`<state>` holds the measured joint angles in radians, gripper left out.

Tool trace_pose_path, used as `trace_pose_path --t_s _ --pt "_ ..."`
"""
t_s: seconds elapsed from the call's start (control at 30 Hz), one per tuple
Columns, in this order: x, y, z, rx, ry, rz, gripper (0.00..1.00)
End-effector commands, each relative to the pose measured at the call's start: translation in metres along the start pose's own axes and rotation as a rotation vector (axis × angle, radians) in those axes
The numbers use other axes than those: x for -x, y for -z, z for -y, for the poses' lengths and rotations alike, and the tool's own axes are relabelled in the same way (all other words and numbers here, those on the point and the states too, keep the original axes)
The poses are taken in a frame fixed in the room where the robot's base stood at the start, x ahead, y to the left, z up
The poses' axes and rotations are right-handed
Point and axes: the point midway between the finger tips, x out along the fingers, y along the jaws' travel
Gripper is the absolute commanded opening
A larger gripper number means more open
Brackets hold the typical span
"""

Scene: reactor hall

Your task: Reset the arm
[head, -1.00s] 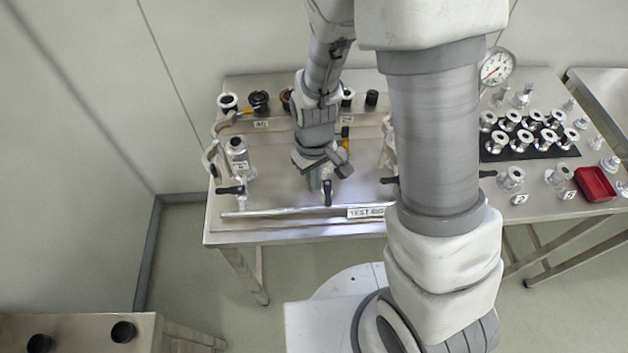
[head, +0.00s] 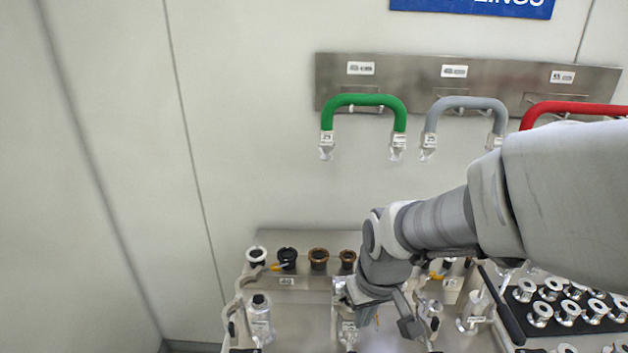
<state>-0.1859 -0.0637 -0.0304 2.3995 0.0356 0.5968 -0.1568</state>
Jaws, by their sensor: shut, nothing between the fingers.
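My arm reaches in from the right in the head view. My gripper (head: 384,302) hangs low over the steel test bench (head: 300,305), in front of the row of dark and brown fittings. It is shut, and I see nothing held in it. Its tips lie close to metal fittings on the bench, and I cannot tell whether they touch. A silver cylinder (head: 260,318) stands to the left of it.
Green (head: 364,100), grey (head: 465,103) and red (head: 570,108) hoses hang from a wall plate above. Several flanged fittings (head: 568,312) sit on a black mat at right. The wall at left is bare.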

Motion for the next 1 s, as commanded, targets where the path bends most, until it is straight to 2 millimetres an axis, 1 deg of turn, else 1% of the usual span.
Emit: trace_pose_path --t_s 0.03,0.2,0.4,0.5,0.6,0.7,1.0 --pt "0.012 -0.003 -0.004 -0.023 -0.006 -0.029 0.0" --pt "0.051 -0.019 -0.014 -0.094 -0.026 -0.104 0.0" --pt "0.09 -0.046 -0.022 -0.178 -0.056 -0.191 0.0" --pt "0.104 -0.061 -0.025 -0.213 -0.071 -0.227 0.0" --pt "0.114 -0.072 -0.026 -0.242 -0.083 -0.254 0.0" --pt "0.12 -0.08 -0.026 -0.259 -0.09 -0.271 0.0" --pt "0.12 -0.08 -0.027 -0.261 -0.091 -0.271 0.0"
